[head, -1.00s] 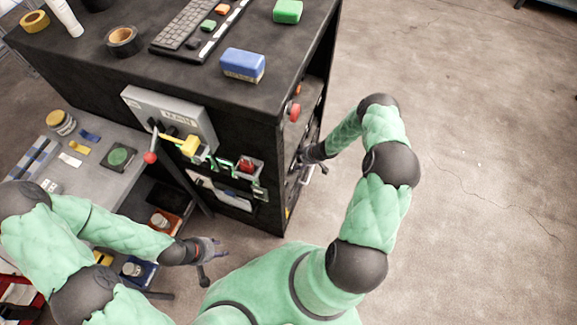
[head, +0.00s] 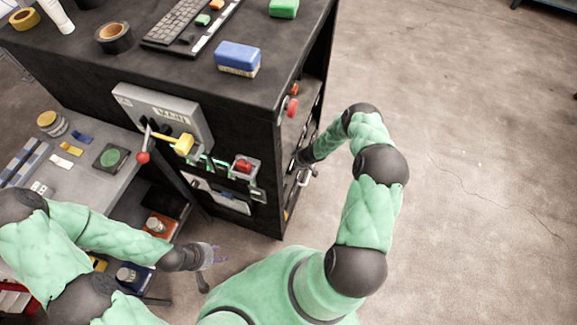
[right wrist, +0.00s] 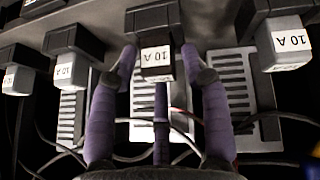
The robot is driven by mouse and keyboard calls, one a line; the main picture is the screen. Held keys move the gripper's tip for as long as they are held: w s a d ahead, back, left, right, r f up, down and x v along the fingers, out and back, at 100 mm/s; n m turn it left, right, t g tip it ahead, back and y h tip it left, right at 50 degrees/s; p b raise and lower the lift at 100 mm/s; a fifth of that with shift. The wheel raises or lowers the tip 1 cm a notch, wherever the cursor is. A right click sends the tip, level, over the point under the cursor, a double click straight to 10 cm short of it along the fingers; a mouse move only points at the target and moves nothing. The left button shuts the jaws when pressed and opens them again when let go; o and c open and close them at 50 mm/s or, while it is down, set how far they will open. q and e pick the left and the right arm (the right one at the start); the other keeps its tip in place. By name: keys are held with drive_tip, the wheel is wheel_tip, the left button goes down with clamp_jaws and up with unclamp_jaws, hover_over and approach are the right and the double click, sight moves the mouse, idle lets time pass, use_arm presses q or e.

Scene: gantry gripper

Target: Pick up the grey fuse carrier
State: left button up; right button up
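In the right wrist view several fuse carriers labelled 10 A stand in a row. Pale grey ones are the left carrier (right wrist: 66,72), the far-left carrier (right wrist: 15,80) and the right carrier (right wrist: 284,42). The middle carrier (right wrist: 156,73) has a dark front around its white label. My right gripper (right wrist: 158,53) has purple fingers on both sides of the middle carrier, with gaps visible, and a third finger below; it looks open. In the head view my right gripper (head: 306,174) is at the cabinet's right side, and the carriers there are hidden. My left gripper (head: 208,262) is open and empty, low beside the bench.
The dark cabinet (head: 245,120) carries a blue-and-tan block (head: 238,58), a keyboard (head: 180,22) and tape. A grey switch box (head: 190,108) with a yellow handle and red-knobbed lever juts from its front. Loose wires (right wrist: 255,120) hang below the carriers. Floor at right is clear.

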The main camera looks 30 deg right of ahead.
drive_tip(key=c, duration=0.6)
drive_tip(key=shift+r, duration=0.4)
wheel_tip(320, 180, up, 3)
drive_tip(key=shift+s+d+r+p, duration=0.1)
drive_tip(key=shift+s+d+p, duration=0.05)
drive_tip(key=shift+p, duration=0.9)
drive_tip(key=s+d+p, duration=0.1)
drive_tip(key=s+d, duration=0.2)
drive_tip(key=s, duration=0.2)
drive_tip(key=s+d+p, duration=0.1)
drive_tip(key=s+d, duration=0.1)
drive_tip(key=s, duration=0.3)
drive_tip(key=s+d+p, duration=0.1)
drive_tip(key=s+d, duration=0.2)
drive_tip(key=s, duration=0.2)
drive_tip(key=shift+s+d+f, duration=0.2)
drive_tip(key=shift+d+f, duration=0.1)
